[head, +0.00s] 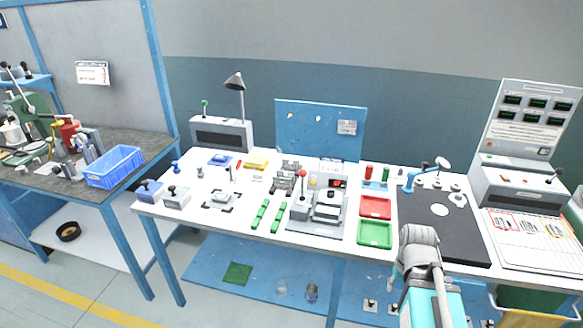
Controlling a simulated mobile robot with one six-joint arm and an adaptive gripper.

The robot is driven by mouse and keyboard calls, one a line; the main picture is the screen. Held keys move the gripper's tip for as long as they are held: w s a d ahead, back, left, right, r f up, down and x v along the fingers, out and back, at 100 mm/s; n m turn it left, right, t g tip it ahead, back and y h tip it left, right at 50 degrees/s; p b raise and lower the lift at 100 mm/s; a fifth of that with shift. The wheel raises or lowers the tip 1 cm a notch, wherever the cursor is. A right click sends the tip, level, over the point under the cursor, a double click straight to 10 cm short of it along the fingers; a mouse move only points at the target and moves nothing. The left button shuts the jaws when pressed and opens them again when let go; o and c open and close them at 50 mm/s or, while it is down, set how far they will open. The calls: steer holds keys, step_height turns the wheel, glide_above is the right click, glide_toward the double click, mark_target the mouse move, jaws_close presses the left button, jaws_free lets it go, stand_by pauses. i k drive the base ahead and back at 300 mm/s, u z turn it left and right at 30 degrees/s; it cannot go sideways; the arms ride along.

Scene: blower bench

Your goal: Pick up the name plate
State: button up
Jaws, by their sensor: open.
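I cannot single out the name plate with certainty in the head view. The parts on the white bench (175,214) are small from here, and no piece shows a readable name. A small pale flat piece (257,179) lies in front of the yellow block, but its kind is unclear. My arm (419,238) rises at the lower right, in front of the bench's front edge. I cannot make out my gripper's fingers; the arm's end is not visible.
A red tray (375,207) and a green tray (374,233) lie left of a black mat (462,240). A grey press-like fixture (318,213) stands mid-bench. A blue board (293,129) and lamp (234,82) stand behind. A blue crate (115,167) sits on the left table.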

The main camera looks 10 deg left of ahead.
mark_target(293, 166)
steer(key=u, duration=0.6)
steer(key=k, duration=0.85)
steer(key=u, duration=1.1)
steer(key=k, duration=0.55)
steer(key=u, duration=0.3)
steer(key=i, duration=2.35)
steer(key=z, duration=0.65)
steer(key=i, duration=0.85)
steer(key=z, duration=0.5)
